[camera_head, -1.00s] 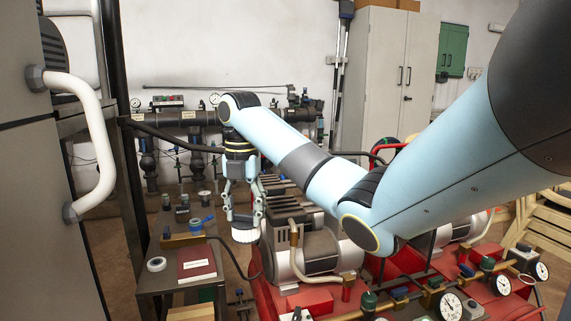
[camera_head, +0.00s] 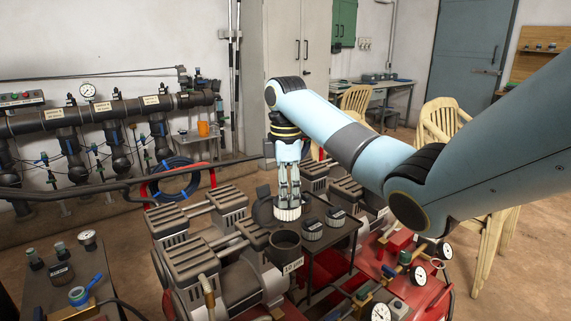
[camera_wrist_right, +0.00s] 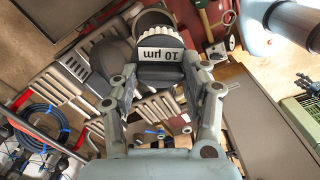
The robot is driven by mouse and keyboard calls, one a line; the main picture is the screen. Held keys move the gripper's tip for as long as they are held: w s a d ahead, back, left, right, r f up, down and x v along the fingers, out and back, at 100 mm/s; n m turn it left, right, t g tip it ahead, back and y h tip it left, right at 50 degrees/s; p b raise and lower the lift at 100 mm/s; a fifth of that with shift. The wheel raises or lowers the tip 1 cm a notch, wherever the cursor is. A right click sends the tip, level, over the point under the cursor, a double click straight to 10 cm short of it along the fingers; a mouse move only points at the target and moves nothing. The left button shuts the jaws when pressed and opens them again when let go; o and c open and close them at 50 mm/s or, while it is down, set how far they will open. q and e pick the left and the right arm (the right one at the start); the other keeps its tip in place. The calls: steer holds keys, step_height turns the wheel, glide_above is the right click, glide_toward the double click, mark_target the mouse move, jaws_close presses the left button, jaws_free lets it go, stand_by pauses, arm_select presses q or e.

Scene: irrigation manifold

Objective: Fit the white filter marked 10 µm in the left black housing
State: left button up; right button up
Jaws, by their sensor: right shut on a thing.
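My right gripper (camera_head: 289,199) points down and is shut on a white ribbed filter (camera_head: 288,213). In the right wrist view the filter (camera_wrist_right: 161,55) reads "10 µm" upside down, held between both fingers. An open black round housing (camera_head: 285,246) stands just in front of the filter in the head view, with a pale label (camera_head: 293,265) on its front that is too small to read surely. The filter is above and behind its rim, apart from it as far as I can tell. My left gripper is not in view.
Grey finned pump units (camera_head: 188,262) crowd the left; gauges (camera_head: 420,267) sit at the right.

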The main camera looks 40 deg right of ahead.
mark_target(284, 212)
steer(key=shift+w+d+r+m, duration=0.15)
steer(key=shift+w+d+m, duration=0.05)
steer(key=shift+m, duration=0.1)
steer(key=shift+w+d, duration=0.1)
steer(key=shift+w, duration=0.1)
steer(key=shift+f+b, duration=0.35)
steer(key=shift+f, duration=0.1)
step_height(284, 212, down, 4)
steer(key=b, duration=0.4)
arm_select(q)
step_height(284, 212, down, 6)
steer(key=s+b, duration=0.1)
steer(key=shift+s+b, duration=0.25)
steer(key=shift+b, duration=0.1)
arm_select(e)
steer(key=shift+f, duration=0.55)
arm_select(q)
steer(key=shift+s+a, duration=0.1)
arm_select(e)
steer(key=shift+r, duration=0.1)
arm_select(q)
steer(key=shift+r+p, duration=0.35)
steer(key=shift+p, duration=0.05)
arm_select(e)
steer(key=shift+w+f, duration=0.1)
steer(key=shift+f, duration=0.25)
